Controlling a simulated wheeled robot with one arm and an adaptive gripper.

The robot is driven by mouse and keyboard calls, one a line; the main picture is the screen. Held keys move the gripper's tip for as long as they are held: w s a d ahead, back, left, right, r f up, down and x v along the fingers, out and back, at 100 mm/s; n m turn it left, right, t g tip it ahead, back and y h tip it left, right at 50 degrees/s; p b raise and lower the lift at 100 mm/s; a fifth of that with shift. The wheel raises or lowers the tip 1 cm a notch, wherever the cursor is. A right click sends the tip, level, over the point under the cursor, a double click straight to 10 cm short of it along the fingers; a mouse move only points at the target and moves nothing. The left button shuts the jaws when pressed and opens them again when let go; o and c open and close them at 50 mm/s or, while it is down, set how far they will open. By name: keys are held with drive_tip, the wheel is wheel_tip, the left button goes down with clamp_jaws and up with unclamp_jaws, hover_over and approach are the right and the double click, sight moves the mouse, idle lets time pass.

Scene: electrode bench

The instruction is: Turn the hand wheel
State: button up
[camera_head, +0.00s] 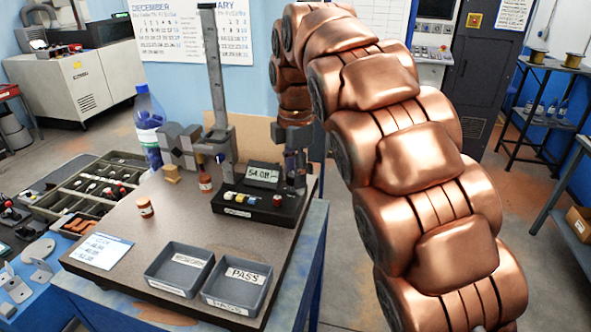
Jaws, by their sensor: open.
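My gripper (294,172) is at the right end of a dark speckled bench plate, at the end of my copper-coloured arm. It is open and points down, beside a black instrument box (262,206) with a readout; contact cannot be told. I cannot clearly make out a hand wheel. A grey upright column gauge (214,75) stands at the back of the plate, left of my gripper, with a block low on its post. My arm hides what lies behind and right of the gripper.
Two grey trays, one marked PASS (236,286) and one beside it (180,270), sit at the plate's front edge. The plate's middle is clear.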

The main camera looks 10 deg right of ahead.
drive_tip(key=c, duration=0.9)
drive_tip(key=shift+o, duration=0.2)
drive_tip(key=shift+f+m, duration=0.1)
drive_tip(key=shift+m, duration=0.2)
